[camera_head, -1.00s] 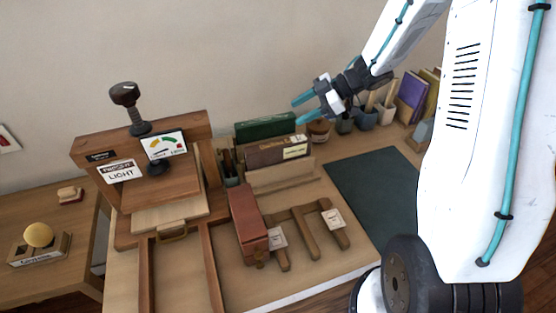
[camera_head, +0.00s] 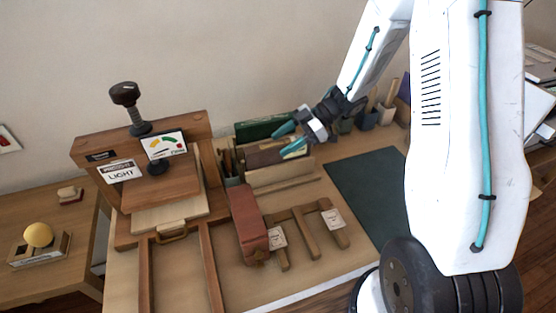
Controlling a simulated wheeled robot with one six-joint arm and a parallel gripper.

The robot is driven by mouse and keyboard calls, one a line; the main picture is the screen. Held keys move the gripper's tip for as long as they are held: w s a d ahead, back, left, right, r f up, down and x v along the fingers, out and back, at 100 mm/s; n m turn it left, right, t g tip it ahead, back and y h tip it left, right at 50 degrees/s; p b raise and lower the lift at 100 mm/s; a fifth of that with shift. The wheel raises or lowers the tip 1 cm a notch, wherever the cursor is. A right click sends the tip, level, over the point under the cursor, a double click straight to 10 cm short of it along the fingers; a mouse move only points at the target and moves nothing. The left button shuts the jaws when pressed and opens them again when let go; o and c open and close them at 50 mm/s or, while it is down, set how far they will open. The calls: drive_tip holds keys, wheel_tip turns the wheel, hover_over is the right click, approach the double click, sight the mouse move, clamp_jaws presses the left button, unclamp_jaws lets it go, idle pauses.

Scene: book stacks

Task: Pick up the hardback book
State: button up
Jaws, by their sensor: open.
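A brown hardback book (camera_head: 262,157) with a pale label stands in a wooden holder (camera_head: 282,176) near the back of the bench. A green hardback book (camera_head: 258,131) stands just behind it. The view does not show which of them the task means. My gripper (camera_head: 286,141) is open, its teal fingers pointing left at the right end of these books. The fingers overlap the brown book's label and the green book's right end in the picture. I cannot tell whether they touch either book.
A wooden press (camera_head: 185,128) with a black knob stands at the left. A reddish-brown block-like object (camera_head: 249,228) lies in front of the holder, beside a wooden frame with tags (camera_head: 307,232). A dark green mat (camera_head: 371,193) lies clear at the right. Pots (camera_head: 367,120) stand behind.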

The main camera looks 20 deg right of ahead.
clamp_jaws()
drive_tip(key=shift+r, duration=0.1)
